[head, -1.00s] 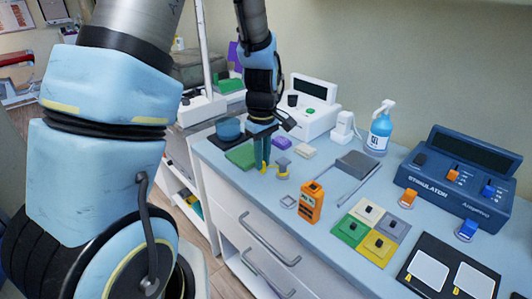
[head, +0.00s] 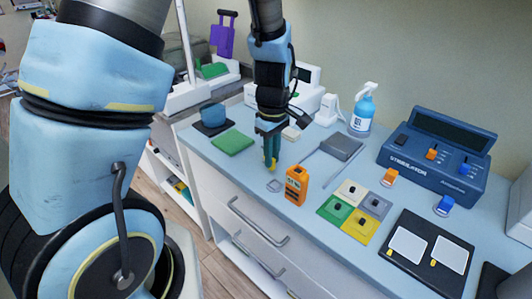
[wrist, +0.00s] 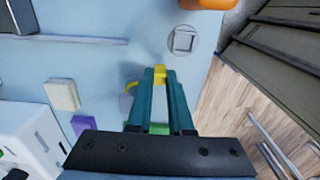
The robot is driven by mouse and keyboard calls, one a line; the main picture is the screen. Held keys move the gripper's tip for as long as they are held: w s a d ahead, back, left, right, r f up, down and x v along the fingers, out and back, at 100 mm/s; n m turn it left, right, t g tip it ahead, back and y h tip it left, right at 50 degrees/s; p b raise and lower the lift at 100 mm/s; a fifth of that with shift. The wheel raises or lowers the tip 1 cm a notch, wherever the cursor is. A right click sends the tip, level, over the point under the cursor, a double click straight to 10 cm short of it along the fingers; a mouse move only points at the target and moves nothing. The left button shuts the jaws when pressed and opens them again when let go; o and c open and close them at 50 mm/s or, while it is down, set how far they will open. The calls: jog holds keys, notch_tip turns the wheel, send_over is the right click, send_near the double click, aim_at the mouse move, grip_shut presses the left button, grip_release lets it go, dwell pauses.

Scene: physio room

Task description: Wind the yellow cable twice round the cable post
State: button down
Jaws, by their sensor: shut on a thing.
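The yellow cable (wrist: 160,72) shows as a small yellow end between the tips of my gripper (wrist: 160,78) in the wrist view.
A green pad (head: 232,143) lies left.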

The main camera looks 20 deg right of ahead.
dwell(0.4)
jog(key=shift+s+a+r+p, duration=0.1)
jog(key=shift+s+r+p, duration=0.2)
jog(key=shift+s, duration=0.4)
jog(key=shift+s+a+r+p, duration=0.15)
jog(key=shift+s+p, duration=0.15)
jog(key=shift+s, duration=0.95)
